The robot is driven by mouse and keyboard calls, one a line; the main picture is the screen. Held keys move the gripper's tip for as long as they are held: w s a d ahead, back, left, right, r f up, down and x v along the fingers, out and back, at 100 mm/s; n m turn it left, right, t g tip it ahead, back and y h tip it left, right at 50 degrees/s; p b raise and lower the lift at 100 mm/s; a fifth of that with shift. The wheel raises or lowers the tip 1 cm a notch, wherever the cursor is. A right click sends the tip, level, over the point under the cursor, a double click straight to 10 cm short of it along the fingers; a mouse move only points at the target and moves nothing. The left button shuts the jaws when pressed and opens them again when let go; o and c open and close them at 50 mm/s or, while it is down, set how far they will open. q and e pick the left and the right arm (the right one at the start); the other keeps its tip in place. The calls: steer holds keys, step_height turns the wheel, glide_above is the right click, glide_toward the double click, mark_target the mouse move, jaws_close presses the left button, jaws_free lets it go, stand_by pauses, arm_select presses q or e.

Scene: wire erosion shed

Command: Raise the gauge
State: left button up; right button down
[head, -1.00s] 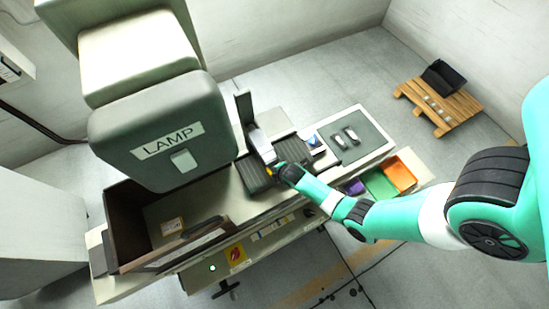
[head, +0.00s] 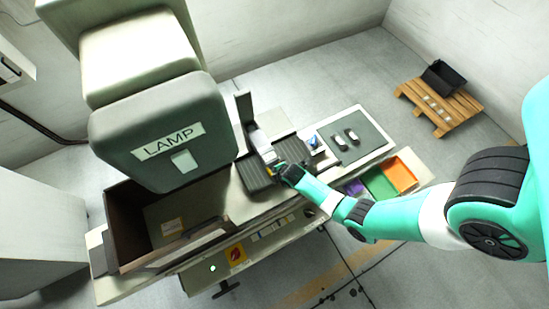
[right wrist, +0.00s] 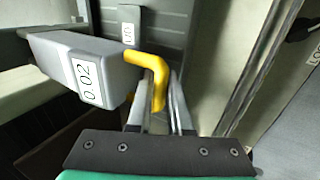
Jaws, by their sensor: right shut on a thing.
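The gauge is a grey block (right wrist: 50,48) with a white "0.02" label and a bent yellow handle (right wrist: 153,66) in the right wrist view. In the head view the gauge (head: 259,145) is a small grey block over the dark ribbed plate (head: 257,178) on the machine, beside a dark upright post (head: 246,107). My right gripper (right wrist: 168,105) is shut on the yellow handle; it also shows in the head view (head: 279,170). I cannot tell whether the gauge's underside touches anything. My left gripper is not in view.
A large grey housing marked "LAMP" (head: 160,130) hangs left of the gauge. An open brown-walled bin (head: 125,225) lies below it. To the right are a dark mat (head: 365,135) with two small parts and coloured trays (head: 398,176). A wooden pallet (head: 440,105) stands on the floor.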

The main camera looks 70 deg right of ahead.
steer(key=shift+s+a+f, duration=0.1)
steer(key=shift+s+f, duration=0.1)
steer(key=shift+s, duration=0.05)
